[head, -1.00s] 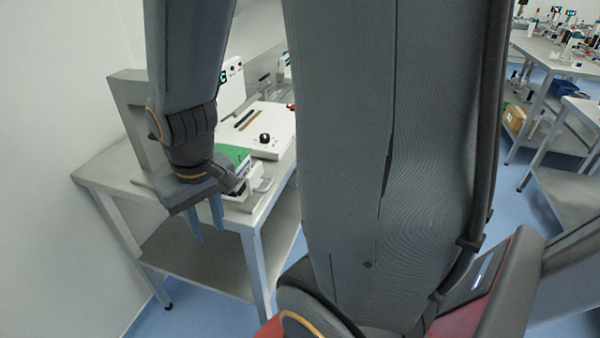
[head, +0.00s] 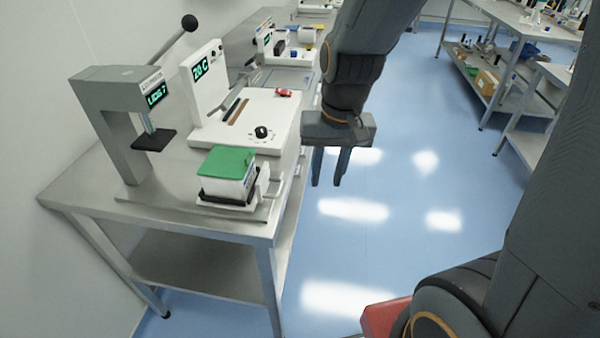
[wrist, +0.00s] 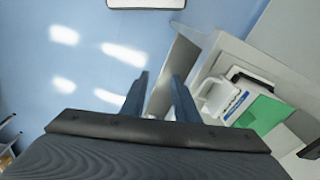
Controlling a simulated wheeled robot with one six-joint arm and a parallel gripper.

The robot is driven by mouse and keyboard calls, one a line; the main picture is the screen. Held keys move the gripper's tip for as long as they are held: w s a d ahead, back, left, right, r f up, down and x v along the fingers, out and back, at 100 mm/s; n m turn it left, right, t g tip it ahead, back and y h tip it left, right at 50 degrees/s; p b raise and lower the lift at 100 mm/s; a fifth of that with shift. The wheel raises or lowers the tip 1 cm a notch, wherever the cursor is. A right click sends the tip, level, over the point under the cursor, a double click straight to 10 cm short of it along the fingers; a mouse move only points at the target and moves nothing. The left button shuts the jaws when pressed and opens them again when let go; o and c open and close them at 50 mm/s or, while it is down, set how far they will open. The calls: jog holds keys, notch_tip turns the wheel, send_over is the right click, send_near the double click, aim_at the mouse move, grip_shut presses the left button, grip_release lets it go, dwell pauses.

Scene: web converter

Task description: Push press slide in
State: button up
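The press (head: 118,100) is a grey C-shaped frame with a lever, a small green display and a dark pad hanging under its head. Its slide (head: 232,196) is at the table's front right, out to the right of the pad. It bears a white block with a green top (head: 226,162) and has a white handle (head: 268,184) at its right end. The slide's handle also shows in the wrist view (wrist: 214,98). My gripper (head: 329,184) is open and empty, right of the table edge and apart from the handle. Its fingers (wrist: 160,98) point down over the floor.
A white machine (head: 245,118) with a black knob and an upright display stands behind the slide. A small red object (head: 284,92) lies on it. The steel table (head: 150,222) has a lower shelf. Blue floor (head: 400,220) to the right is clear.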

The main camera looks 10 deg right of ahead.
jog(key=m+y, duration=0.1)
jog(key=m, duration=0.1)
send_near(280, 188)
jog(key=shift+w+a+f+p, duration=0.15)
jog(key=shift+f+p, duration=0.15)
jog(key=shift+f, duration=0.9)
jog(key=shift+w+a+f+p, duration=0.1)
jog(key=shift+a+f+p, duration=0.2)
jog(key=shift+f, duration=0.9)
jog(key=shift+w+a+f+p, duration=0.1)
jog(key=shift+f+p, duration=0.25)
jog(key=shift+f, duration=0.9)
grip_shut()
